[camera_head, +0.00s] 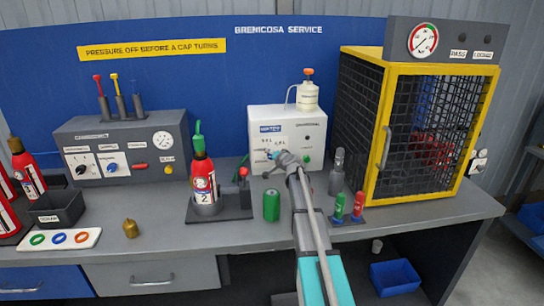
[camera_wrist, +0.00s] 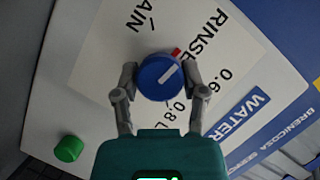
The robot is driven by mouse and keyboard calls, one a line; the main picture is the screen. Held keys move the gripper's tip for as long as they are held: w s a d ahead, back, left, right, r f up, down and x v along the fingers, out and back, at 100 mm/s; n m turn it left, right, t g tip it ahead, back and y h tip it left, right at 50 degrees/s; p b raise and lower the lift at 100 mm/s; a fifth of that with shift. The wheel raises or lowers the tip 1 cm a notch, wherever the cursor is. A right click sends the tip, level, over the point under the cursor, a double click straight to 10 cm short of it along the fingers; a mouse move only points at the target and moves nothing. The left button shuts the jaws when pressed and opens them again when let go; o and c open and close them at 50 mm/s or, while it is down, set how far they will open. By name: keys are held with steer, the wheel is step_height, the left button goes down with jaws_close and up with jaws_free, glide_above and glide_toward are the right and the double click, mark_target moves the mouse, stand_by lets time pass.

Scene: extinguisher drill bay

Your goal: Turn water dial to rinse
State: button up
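The water dial (camera_wrist: 153,88) is a round blue knob with a white bar, on the white panel of the water unit (camera_head: 310,122). In the wrist view the bar slants toward the upper right. A red mark (camera_wrist: 176,52) sits at the knob's edge, beside the RINSE label (camera_wrist: 203,32). DRAIN, 0.6 and 0.8 L labels also surround the dial. My gripper (camera_wrist: 160,76) has a finger on each side of the knob, seemingly touching it.
A green knob (camera_wrist: 68,148) is on the same panel. A green can (camera_head: 271,206) stands on the bench in front of the unit. A red extinguisher (camera_head: 203,178) stands to the left. A yellow-framed cage (camera_head: 383,135) is close on the right.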

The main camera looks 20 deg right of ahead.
steer(key=o, duration=0.3)
steer(key=shift+n+p, duration=0.3)
stand_by(0.3)
